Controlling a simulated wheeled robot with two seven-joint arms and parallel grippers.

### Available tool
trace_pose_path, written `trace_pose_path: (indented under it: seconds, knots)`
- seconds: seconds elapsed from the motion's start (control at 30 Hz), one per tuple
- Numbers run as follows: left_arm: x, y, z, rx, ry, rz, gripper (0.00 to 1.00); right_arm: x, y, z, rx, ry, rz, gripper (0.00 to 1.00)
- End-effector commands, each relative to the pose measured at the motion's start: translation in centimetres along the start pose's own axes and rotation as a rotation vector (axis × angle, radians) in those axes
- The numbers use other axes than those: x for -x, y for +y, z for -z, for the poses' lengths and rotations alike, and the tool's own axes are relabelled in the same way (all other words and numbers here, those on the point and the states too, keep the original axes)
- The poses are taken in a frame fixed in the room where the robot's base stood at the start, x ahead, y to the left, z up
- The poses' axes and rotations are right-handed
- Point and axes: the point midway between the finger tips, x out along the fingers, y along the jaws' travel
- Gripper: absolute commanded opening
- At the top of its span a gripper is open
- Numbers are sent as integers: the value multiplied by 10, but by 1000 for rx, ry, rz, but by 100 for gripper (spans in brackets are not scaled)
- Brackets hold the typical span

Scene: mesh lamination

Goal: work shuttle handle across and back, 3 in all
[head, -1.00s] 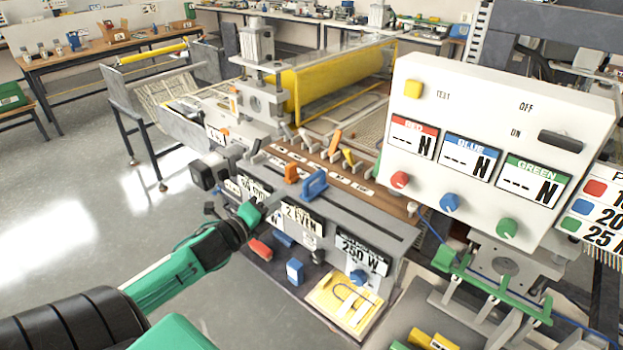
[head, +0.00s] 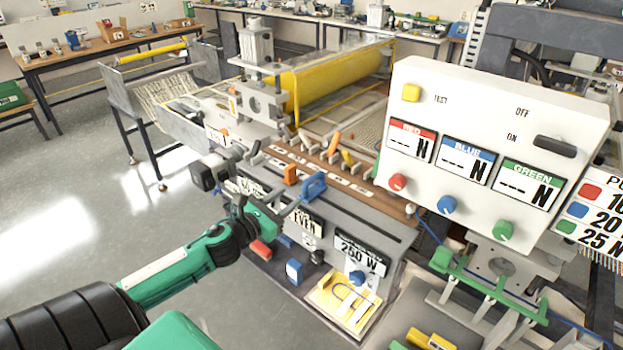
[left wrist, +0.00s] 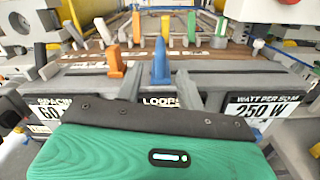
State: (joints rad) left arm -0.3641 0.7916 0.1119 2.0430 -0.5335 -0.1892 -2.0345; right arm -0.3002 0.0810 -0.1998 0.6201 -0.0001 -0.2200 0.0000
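A blue handle (head: 313,186), seemingly the shuttle handle, stands upright on the grey slotted rail at the front of the machine. It also shows in the left wrist view (left wrist: 160,62). An orange block (head: 290,174) stands just left of it. My left gripper (head: 292,206) is in front of the rail, close to the blue handle. In the left wrist view its two fingers (left wrist: 160,88) are apart and point toward the blue handle, which appears between them, with nothing visibly gripped. Contact cannot be told. My right gripper is not in view.
Behind the rail runs a brown strip (head: 345,178) with several coloured levers. A white control panel (head: 480,110) with knobs stands at the right. Label plates, including a 250 W plate (head: 358,254), and a yellow tray (head: 345,300) lie below the rail. Floor is open at left.

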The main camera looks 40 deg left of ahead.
Motion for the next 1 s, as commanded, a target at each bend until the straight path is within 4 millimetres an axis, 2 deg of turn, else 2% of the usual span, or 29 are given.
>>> trace_pose_path:
  seconds: [0.7,1.0]
  knots:
    - [-89,1,-2,4,0,-1,38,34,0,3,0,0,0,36]
    - [-106,0,0,2,1,0,38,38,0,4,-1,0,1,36]
